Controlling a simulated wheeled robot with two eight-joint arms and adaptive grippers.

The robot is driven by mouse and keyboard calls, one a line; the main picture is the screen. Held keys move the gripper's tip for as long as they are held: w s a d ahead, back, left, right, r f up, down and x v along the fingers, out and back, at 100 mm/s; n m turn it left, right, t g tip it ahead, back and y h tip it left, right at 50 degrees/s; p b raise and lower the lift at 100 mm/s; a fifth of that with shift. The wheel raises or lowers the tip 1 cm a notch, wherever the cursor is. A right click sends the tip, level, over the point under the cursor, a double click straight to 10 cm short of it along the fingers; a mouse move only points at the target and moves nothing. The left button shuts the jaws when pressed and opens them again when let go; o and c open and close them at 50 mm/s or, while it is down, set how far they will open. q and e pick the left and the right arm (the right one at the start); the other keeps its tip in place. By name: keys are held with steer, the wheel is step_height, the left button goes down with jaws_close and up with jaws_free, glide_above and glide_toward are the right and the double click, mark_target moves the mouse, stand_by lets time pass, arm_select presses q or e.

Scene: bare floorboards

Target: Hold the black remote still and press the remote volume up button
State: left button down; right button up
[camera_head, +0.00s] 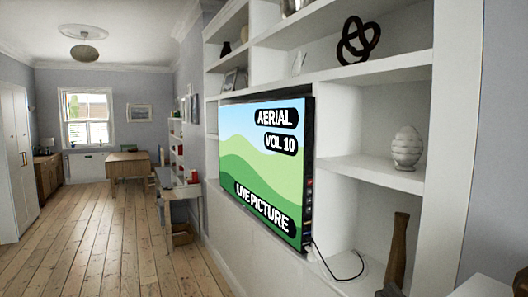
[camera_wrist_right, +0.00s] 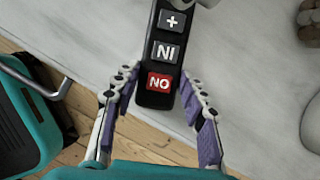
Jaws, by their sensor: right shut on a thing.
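The black remote (camera_wrist_right: 155,98) stands out at the top middle of the right wrist view. It has a grey plus button (camera_wrist_right: 172,21), a grey button marked NI (camera_wrist_right: 166,52) and a red button marked NO (camera_wrist_right: 159,83). Its upper end is cut off by the frame. My right gripper (camera_wrist_right: 160,79) is shut on the remote, with one finger on each side near the lower end. A television (camera_head: 262,165) in the head view shows AERIAL, VOL 10 and LIVE PICTURE.
Bare floorboards (camera_head: 95,245) lie open at the left. A desk (camera_head: 180,192) stands farther back.

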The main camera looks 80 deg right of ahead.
steer(key=o, duration=1.3)
steer(key=v, duration=1.2)
